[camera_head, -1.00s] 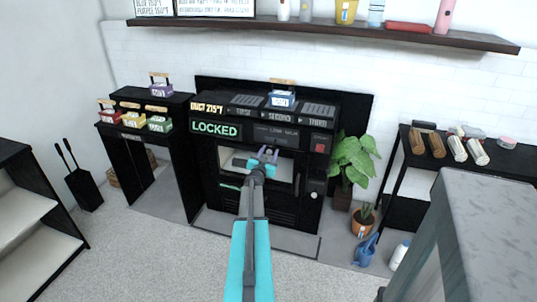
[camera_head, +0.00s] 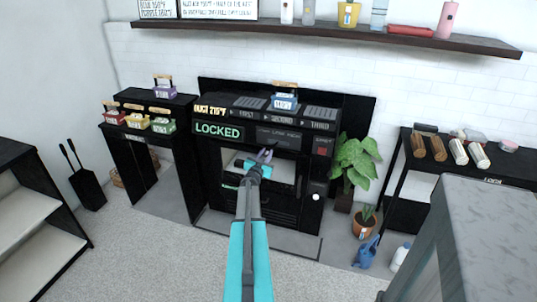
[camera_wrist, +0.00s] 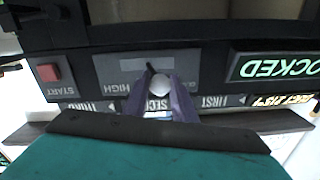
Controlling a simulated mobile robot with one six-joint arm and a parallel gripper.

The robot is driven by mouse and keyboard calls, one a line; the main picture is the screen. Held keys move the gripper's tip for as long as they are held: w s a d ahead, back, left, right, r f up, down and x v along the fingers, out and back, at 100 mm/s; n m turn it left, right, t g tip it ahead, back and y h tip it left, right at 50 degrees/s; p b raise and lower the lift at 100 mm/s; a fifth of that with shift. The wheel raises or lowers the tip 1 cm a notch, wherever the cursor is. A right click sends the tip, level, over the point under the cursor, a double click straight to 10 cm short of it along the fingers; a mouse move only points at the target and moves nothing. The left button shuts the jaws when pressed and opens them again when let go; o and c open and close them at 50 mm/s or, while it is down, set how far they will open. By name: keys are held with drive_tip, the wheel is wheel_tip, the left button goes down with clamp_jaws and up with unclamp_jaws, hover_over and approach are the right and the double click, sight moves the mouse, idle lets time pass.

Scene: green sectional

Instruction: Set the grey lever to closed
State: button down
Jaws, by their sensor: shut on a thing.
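My gripper (camera_head: 265,156) reaches up in front of the black stove-like unit (camera_head: 211,170), just below its control panel. The upside-down wrist view shows my two purple fingers (camera_wrist: 160,97) on either side of a pale grey round knob (camera_wrist: 161,83) with a short dark stem, which I take to be the grey lever. The fingers are shut on it. The knob stands in front of a panel (camera_wrist: 113,72) with a grey slot and the word HIGH. Other lettering there is partly hidden by my fingers. I cannot read a closed mark.
A lit LOCKED sign (camera_head: 218,131) is left of the panel, and a red START button (camera_wrist: 49,73) is at its other end. A blue box (camera_head: 284,102) sits on top of the unit. A potted plant (camera_head: 355,160) stands close on the right. The floor in front is clear.

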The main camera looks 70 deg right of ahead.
drive_tip(key=w, duration=0.1)
drive_tip(key=w+d+p, duration=0.1)
drive_tip(key=w, duration=0.1)
drive_tip(key=w+d+p, duration=0.1)
drive_tip(key=w, duration=0.1)
drive_tip(key=shift+r, duration=0.35)
drive_tip(key=shift+w, duration=0.15)
drive_tip(key=c, duration=1.5)
unclamp_jaws()
drive_tip(key=shift+d, duration=0.1)
drive_tip(key=shift+o, duration=0.2)
drive_tip(key=shift+f, duration=0.15)
drive_tip(key=shift+f, duration=0.1)
